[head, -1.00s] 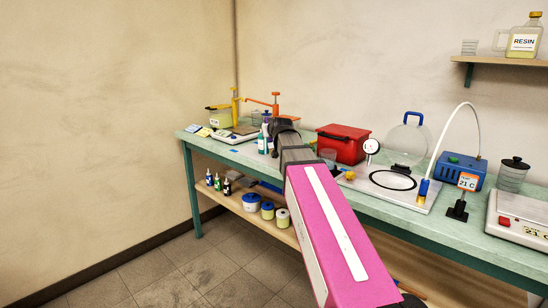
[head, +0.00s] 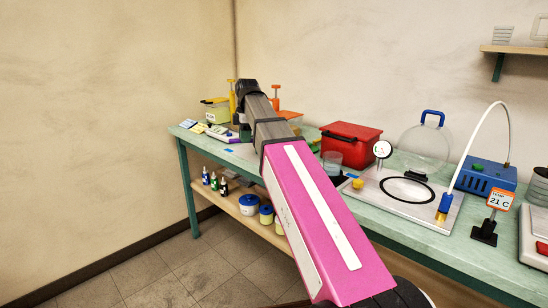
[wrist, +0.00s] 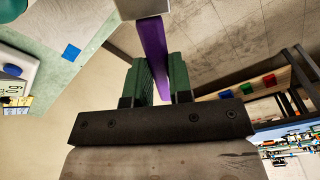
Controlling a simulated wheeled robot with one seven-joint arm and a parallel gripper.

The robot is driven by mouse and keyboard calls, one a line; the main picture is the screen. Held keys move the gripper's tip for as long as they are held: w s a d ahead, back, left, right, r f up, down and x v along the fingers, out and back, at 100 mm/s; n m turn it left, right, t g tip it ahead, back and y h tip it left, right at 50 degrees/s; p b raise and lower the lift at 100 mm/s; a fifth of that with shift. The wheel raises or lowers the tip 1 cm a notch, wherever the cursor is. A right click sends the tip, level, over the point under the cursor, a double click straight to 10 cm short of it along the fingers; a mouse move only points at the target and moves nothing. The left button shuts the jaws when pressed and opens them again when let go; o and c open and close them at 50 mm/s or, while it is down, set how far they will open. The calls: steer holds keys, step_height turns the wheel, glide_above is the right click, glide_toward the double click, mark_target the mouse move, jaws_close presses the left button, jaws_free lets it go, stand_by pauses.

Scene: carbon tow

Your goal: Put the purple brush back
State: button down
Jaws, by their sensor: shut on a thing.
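The purple brush (wrist: 153,45) shows in the wrist view as a flat purple strip between the two green fingers of my gripper (wrist: 158,78). My gripper is shut on it. A pale block lies at the strip's far end at the top edge; I cannot tell whether it is part of the brush. In the head view my arm reaches over the far left part of the green bench (head: 405,217). My own arm hides most of the gripper there. A small purple patch shows beside the arm's end, too small to identify surely.
A red box (head: 350,145), a dial gauge (head: 382,149), a glass dome (head: 425,145) and a blue pump (head: 487,175) stand on the bench. An orange press (head: 276,98) stands behind the arm. Jars (head: 249,204) and bottles (head: 214,181) stand on the lower shelf. Floor in front is clear.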

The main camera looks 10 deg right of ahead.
steer(key=shift+s+a+r+n+h, duration=0.2)
steer(key=shift+s+r+n+h, duration=0.15)
steer(key=shift+n, duration=0.35)
steer(key=shift+w+d+f, duration=0.15)
steer(key=shift+d, duration=0.1)
steer(key=w+d+f, duration=0.1)
steer(key=d+f, duration=0.1)
steer(key=d, duration=0.1)
steer(key=w+d+f, duration=0.2)
steer(key=d, duration=0.1)
steer(key=w+d+f, duration=0.2)
steer(key=d, duration=0.1)
steer(key=shift+w+d+f, duration=0.25)
steer(key=shift+f, duration=2.1)
steer(key=c, duration=1)
jaws_free()
